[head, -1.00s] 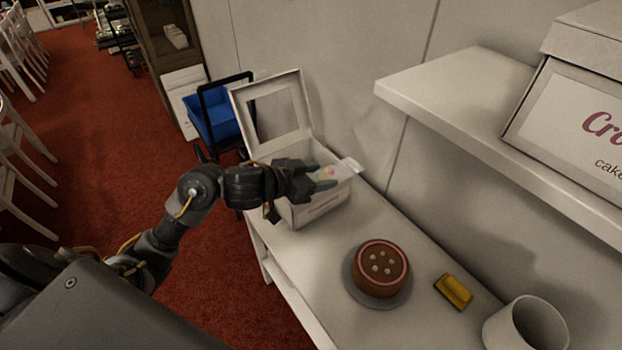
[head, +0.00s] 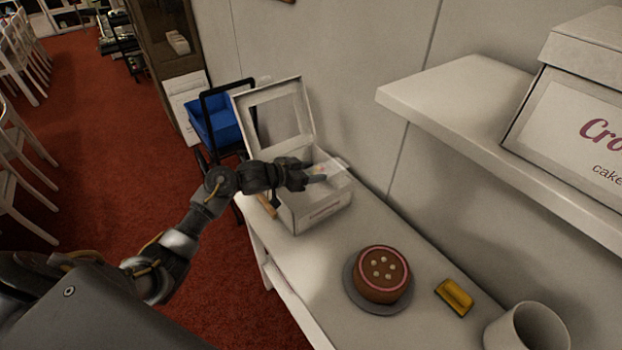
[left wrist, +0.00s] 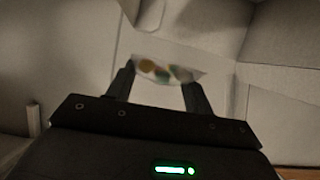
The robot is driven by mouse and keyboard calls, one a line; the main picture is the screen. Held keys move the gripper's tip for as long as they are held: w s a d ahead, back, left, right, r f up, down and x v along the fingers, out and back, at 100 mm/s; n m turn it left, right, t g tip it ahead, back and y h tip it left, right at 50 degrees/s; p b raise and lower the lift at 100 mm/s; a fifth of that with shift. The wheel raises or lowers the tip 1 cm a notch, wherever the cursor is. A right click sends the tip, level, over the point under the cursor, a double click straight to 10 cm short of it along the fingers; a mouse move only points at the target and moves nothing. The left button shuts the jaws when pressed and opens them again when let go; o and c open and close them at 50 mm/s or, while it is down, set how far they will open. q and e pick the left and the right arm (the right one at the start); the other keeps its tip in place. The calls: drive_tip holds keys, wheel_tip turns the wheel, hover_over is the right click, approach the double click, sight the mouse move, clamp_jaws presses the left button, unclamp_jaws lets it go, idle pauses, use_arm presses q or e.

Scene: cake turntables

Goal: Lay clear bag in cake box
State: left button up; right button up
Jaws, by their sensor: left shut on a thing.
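The white cake box (head: 318,207) stands on the counter with its windowed lid (head: 308,115) raised at the back left. My left gripper (head: 318,174) reaches over the box opening from the left. It is shut on the clear bag (left wrist: 168,72), which shows small coloured contents between the fingertips in the left wrist view. In the head view the see-through bag (head: 333,170) is faint at the fingertips, over the right part of the opening. Whether it touches the box floor cannot be told. My right gripper is not in view.
A brown cake (head: 383,270) on a grey turntable, a yellow block (head: 455,297) and a white cup (head: 525,327) stand along the counter (head: 330,275). A shelf (head: 470,115) with a larger cake box (head: 575,125) juts out at right.

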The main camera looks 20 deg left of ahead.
use_arm(q)
drive_tip(key=shift+w+a+f, duration=0.1)
drive_tip(key=shift+w+f, duration=0.05)
drive_tip(key=shift+f, duration=0.1)
wheel_tip(320, 180, down, 2)
drive_tip(key=shift+f+p, duration=0.1)
drive_tip(key=shift+p, duration=0.45)
drive_tip(key=shift+f, duration=0.4)
drive_tip(key=shift+f, duration=0.1)
drive_tip(key=shift+f, duration=0.15)
drive_tip(key=o, duration=1.2)
drive_tip(key=shift+c, duration=0.2)
